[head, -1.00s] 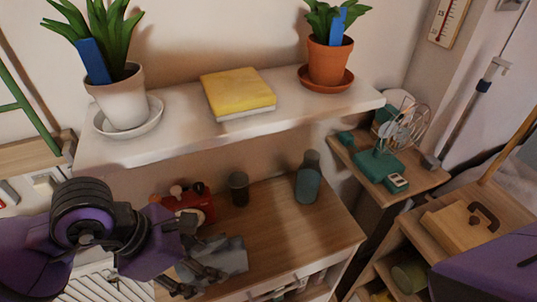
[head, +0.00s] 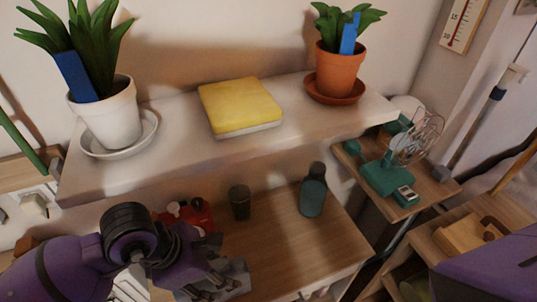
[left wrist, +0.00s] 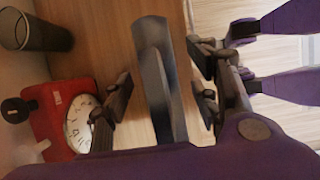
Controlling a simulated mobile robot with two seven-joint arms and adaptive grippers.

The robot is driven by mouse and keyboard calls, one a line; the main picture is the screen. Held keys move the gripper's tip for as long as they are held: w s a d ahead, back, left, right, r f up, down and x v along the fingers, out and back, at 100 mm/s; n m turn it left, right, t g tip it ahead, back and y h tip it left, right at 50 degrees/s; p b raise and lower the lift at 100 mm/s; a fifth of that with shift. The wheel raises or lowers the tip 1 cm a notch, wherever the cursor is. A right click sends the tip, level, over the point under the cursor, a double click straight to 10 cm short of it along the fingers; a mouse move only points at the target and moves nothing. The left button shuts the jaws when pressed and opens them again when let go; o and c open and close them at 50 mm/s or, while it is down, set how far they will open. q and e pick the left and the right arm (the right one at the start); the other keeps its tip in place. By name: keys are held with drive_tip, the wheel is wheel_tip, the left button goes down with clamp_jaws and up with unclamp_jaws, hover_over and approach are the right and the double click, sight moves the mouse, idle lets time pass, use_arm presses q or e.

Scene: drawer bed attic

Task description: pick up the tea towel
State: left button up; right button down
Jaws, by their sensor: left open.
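A grey folded cloth, which I take for the tea towel (head: 238,276), is on the wooden cabinet top in the head view, partly hidden by my left gripper (head: 207,284). In the left wrist view the tea towel (left wrist: 156,75) shows as a narrow grey-blue fold. My left gripper (left wrist: 160,88) is open there, with one finger on each side of the fold and visible gaps between.
A red scale (head: 190,214), a dark cup (head: 240,202) and a blue-grey vase (head: 313,192) stand behind the towel. A white shelf (head: 180,170) overhangs them, holding a yellow-topped block (head: 240,104) and two potted plants. The cabinet top (head: 285,235) right of the towel is clear.

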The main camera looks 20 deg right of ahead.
use_arm(q)
drive_tip(key=shift+x, duration=0.8)
drive_tip(key=c, duration=1.2)
drive_tip(key=shift+r, duration=0.1)
drive_tip(key=shift+c, duration=0.2)
